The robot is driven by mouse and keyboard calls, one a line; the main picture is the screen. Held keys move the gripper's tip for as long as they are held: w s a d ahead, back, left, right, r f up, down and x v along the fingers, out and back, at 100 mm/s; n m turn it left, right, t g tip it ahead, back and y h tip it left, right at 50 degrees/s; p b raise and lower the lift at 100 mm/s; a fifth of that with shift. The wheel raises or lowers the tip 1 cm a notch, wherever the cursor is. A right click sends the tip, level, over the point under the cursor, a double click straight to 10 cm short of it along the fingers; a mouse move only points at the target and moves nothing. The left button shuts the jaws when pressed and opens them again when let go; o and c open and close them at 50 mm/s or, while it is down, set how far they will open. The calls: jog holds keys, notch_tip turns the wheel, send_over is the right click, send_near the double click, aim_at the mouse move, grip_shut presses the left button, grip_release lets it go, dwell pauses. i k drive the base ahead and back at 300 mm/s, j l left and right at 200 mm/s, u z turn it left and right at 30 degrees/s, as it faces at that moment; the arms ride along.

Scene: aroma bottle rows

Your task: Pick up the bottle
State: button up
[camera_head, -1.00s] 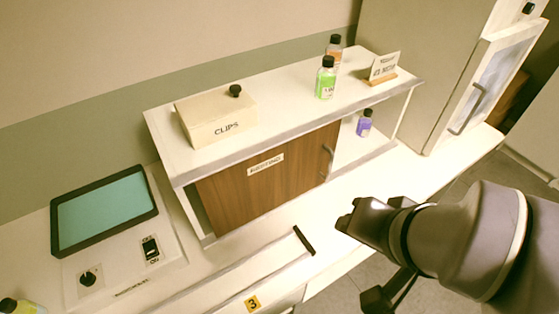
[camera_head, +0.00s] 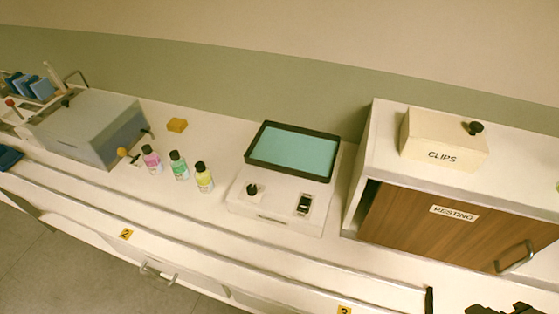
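Three small bottles with black caps stand upright in a row on the white counter, left of the screen device. They are a pink bottle (camera_head: 152,159), a green bottle (camera_head: 179,166) and a yellow bottle (camera_head: 204,177). Which one the task means cannot be told. Only a dark piece of my gripper (camera_head: 497,309) shows at the bottom right edge, far to the right of the bottles. Its fingers are cut off by the frame, so its opening cannot be seen.
A device with a teal screen (camera_head: 294,150) stands right of the bottles. The shelf unit with the brown RESTING door (camera_head: 450,225) carries a CLIPS box (camera_head: 443,143).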

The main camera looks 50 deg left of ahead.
aim_at(178, 165)
jog(key=u, duration=2.6)
